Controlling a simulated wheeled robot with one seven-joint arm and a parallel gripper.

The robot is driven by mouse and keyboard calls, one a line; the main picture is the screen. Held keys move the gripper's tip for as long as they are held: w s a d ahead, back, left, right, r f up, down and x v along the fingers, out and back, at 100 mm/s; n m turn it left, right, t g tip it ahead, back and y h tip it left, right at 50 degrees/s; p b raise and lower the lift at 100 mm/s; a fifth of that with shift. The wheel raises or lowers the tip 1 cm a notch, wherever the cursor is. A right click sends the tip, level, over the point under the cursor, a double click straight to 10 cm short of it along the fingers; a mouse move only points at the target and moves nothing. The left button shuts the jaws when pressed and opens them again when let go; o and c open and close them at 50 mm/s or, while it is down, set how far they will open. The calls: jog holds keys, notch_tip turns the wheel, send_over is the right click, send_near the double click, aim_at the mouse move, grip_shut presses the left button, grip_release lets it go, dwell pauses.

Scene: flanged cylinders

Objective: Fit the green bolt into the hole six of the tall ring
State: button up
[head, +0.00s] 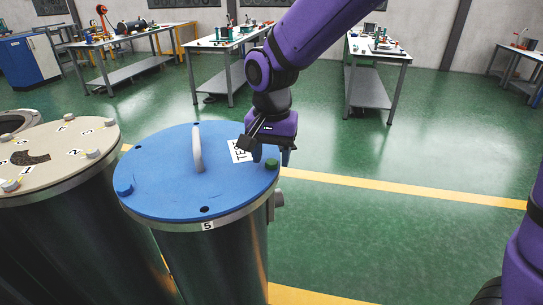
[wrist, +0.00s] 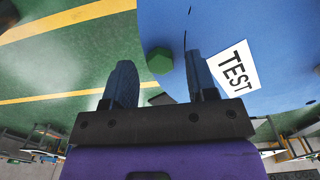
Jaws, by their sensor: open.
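The green bolt (head: 272,164) sits at the right edge of the blue lid (head: 165,165) on a steel cylinder; its hexagonal head also shows in the wrist view (wrist: 160,61). My gripper (head: 271,153) is open just above it, with its fingers to either side of the bolt head and nothing held. In the wrist view the fingers (wrist: 160,72) frame the bolt, apart from it. The flange under the blue lid carries a label 5 (head: 207,226) at the front. No label six is legible. I cannot tell which cylinder is the tall ring.
A beige-topped cylinder (head: 60,140) with numbered bolts stands left. Workbenches stand behind; green floor is clear at right.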

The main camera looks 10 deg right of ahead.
aim_at(272, 162)
notch_tip(272, 162, up, 12)
jog(key=shift+f, duration=0.2)
jog(key=shift+d, duration=0.1)
jog(key=s+d+r+n+t, duration=0.1)
jog(key=s+d+n+t, duration=0.1)
jog(key=s+d, duration=0.7)
jog(key=s+d+r+n+t, duration=0.1)
jog(key=s+d+n+t, duration=0.1)
jog(key=s+d, duration=0.7)
jog(key=d+t, duration=0.1)
jog(key=d, duration=0.5)
jog(key=shift+s+d, duration=0.2)
jog(key=shift+s, duration=0.05)
